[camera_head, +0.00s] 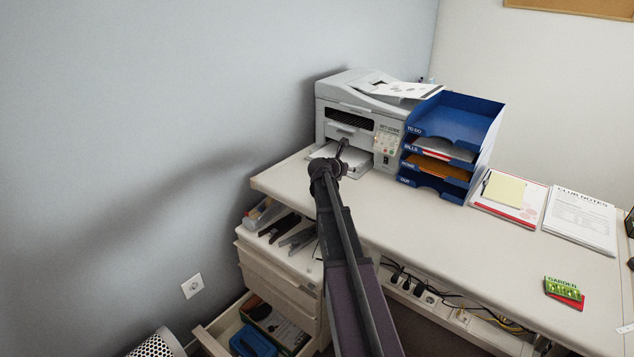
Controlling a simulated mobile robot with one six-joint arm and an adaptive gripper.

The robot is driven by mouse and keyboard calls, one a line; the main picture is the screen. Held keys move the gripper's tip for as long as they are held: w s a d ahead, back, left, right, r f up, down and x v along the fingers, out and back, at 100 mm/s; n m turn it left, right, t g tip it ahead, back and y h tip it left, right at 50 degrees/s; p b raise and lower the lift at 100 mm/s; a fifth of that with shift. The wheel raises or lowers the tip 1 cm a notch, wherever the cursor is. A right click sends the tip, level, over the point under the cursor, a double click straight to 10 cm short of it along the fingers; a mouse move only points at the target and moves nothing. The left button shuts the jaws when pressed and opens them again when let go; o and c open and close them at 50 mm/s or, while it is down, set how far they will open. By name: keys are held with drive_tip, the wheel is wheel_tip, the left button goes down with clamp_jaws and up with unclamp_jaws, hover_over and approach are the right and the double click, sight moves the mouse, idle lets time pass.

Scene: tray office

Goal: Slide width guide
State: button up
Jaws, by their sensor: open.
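A grey-white printer (345,102) stands at the back left of the desk against the wall. A sheet of white paper (358,160) shows at its front, on what looks like its lower tray. The width guide is too small to make out and may be hidden behind my gripper. My gripper (341,146) is at the printer's front, just over the paper area. It is open, and I see nothing held in it. I cannot tell whether it touches the printer or tray.
Blue stacked letter trays (457,118) stand right beside the printer. Papers with a yellow note (505,190) and club notes (580,218) lie further right. Below, a drawer unit (280,262) has open drawers. The desk's front middle (450,235) is clear.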

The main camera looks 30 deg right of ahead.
drive_tip(key=p+v, duration=0.1)
drive_tip(key=v, duration=0.3)
drive_tip(key=shift+s+r, duration=0.1)
drive_tip(key=shift+r, duration=0.05)
drive_tip(key=s+a+m+y+p, duration=0.2)
drive_tip(key=s+a+m+p, duration=0.1)
drive_tip(key=a, duration=0.4)
drive_tip(key=s+a+r+m+g+y+p, duration=0.1)
drive_tip(key=s+a+m+y+p, duration=0.1)
drive_tip(key=s+a+m+p, duration=0.2)
drive_tip(key=a+m+p, duration=0.1)
drive_tip(key=a+m, duration=0.1)
drive_tip(key=a, duration=0.1)
drive_tip(key=shift+a+r+m+y, duration=0.2)
drive_tip(key=shift+a+m+y, duration=0.05)
drive_tip(key=shift+m+y, duration=0.05)
drive_tip(key=s+a+f+m+g+y, duration=0.2)
drive_tip(key=s+a+m+y, duration=0.2)
drive_tip(key=s+a, duration=0.5)
drive_tip(key=s+a+f+m+g+y, duration=0.2)
drive_tip(key=s+a+m, duration=0.6)
drive_tip(key=a, duration=0.8)
drive_tip(key=shift+s+a+f+m+y, duration=0.35)
drive_tip(key=shift+s+f+y, duration=0.3)
drive_tip(key=shift+s+y, duration=0.3)
